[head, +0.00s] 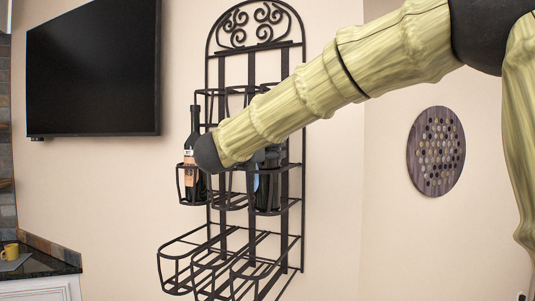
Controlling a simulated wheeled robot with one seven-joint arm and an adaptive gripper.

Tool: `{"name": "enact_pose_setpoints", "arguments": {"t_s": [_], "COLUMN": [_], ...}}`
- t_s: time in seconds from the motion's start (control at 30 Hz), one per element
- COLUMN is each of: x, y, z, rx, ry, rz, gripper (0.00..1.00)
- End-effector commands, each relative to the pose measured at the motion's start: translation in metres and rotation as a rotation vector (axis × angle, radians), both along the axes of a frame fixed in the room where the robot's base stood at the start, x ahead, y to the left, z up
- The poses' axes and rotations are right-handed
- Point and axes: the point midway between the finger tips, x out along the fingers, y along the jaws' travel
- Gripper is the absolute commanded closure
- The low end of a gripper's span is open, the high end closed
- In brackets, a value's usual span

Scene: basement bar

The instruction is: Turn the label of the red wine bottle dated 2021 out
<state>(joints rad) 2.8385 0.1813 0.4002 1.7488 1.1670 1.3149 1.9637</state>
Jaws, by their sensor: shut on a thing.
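A dark wine bottle (194,128) stands upright in the left basket of the wall rack's middle row. Part of its pinkish label (190,172) shows, but I cannot read a date on it. A second dark bottle (265,188) stands in the right basket of that row, its upper part hidden behind my arm. I cannot tell which one is dated 2021. My arm reaches in from the upper right, and its dark wrist joint overlaps the left bottle in the picture. My gripper's fingers are hidden behind my arm, so what they touch does not show.
The black iron rack (299,120) hangs on the beige wall; its lower baskets (185,268) look empty. A dark TV (92,68) is on the left wall. A counter (45,265) with a yellow mug (11,251) is at lower left. A round wall decoration (414,150) hangs at right.

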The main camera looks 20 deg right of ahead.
Motion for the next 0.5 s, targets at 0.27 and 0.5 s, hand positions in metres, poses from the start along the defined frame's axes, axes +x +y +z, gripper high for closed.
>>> {"name": "enact_pose_setpoints", "arguments": {"t_s": [0.27, 0.5], "x": [-0.0004, -0.0005], "y": [0.0002, -0.0005], "z": [-0.0016, -0.0015], "rx": [0.001, 0.001], "ry": [-0.002, -0.002], "rz": [0.049, 0.093], "gripper": [0.58, 0.58]}}
